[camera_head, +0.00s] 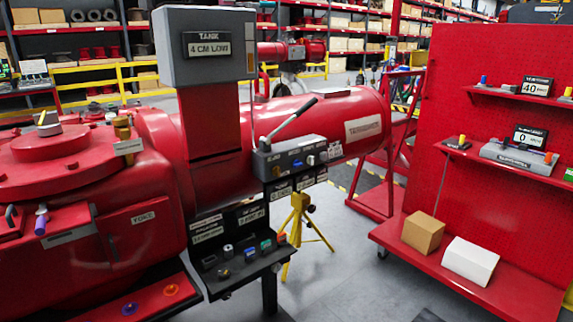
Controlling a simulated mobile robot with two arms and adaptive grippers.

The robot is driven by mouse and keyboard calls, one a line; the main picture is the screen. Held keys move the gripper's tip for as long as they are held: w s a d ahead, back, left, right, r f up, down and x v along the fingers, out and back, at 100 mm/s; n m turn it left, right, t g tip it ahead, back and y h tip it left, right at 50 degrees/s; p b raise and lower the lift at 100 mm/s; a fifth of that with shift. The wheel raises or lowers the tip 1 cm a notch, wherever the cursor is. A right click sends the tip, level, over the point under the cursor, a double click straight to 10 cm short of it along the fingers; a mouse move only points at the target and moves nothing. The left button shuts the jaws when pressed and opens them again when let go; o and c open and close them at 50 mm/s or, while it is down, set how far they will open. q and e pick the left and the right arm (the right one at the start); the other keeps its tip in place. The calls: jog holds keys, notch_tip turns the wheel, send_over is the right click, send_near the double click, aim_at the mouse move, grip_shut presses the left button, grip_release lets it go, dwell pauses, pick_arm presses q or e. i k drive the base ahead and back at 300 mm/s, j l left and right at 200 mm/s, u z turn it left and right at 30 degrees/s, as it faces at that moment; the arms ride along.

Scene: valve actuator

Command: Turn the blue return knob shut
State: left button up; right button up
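A grey hand-pump block (295,154) stands at the middle, in front of the red cylinder, with a lever (293,119) slanting up to the right. A small blue knob (297,163) shows on its front face, beside a pale knob (310,160). The lettering above the knobs is too small to read surely, and I cannot tell whether the blue knob is open or shut. Neither of my grippers is in view.
A grey tank box (208,46) reads "4 CM LOW". A dark shelf (240,272) with small parts sits below the pump block. The red valve actuator (85,190) fills the left. A red rack (490,150) with boxes stands right. Grey floor (350,255) is open between.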

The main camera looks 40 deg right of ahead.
aim_at(296, 164)
jog(key=z, duration=1.3)
jog(key=i+l, duration=0.25)
jog(key=l, duration=0.15)
